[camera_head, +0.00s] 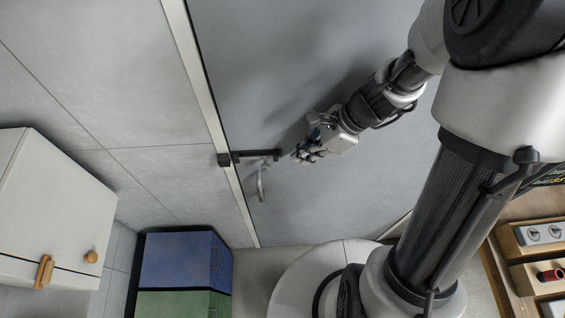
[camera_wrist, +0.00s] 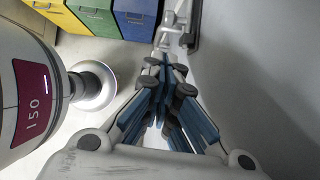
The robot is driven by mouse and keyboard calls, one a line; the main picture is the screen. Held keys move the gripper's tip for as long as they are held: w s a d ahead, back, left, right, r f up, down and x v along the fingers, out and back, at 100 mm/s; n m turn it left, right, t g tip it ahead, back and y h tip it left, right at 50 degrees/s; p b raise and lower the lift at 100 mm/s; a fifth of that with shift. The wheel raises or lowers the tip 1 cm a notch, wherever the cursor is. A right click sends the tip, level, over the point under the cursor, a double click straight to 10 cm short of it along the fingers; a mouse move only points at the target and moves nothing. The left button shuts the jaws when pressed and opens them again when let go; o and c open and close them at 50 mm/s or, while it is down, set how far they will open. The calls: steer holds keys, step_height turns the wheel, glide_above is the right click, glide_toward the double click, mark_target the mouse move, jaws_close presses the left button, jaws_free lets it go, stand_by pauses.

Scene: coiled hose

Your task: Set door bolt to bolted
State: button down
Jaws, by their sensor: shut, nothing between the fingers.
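The dark door bolt (camera_head: 256,154) lies across the left edge of the grey door (camera_head: 330,60). A small dark block (camera_head: 224,160) sits on the frame at its left end. I cannot tell whether the bar runs into that block. A light grey lever (camera_head: 261,182) hangs just below the bolt. My gripper (camera_head: 299,156) is shut and empty, just right of the bolt's right end, pointing left at it. In the wrist view my fingers (camera_wrist: 166,62) point toward the lever and a dark bracket (camera_wrist: 193,28). Contact cannot be told.
Blue (camera_head: 178,262) and green (camera_head: 172,304) drawer units stand on the floor left of the door. A white cabinet (camera_head: 55,200) with wooden knobs hangs at the far left. A wooden rack (camera_head: 530,262) stands at the lower right.

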mark_target(263, 167)
steer(key=a+f, duration=0.4)
steer(key=a, duration=0.1)
steer(key=shift+w+f+b, duration=0.3)
steer(key=shift+f+b, duration=0.05)
steer(key=shift+b, duration=0.05)
steer(key=shift+a, duration=0.15)
steer(key=a, duration=0.4)
steer(key=shift+a+b, duration=0.15)
steer(key=shift+b, duration=0.2)
steer(key=shift+w, duration=0.1)
steer(key=d+f+p+v, duration=0.1)
steer(key=p+v, duration=0.3)
steer(key=v, duration=0.9)
steer(key=shift+d, duration=0.5)
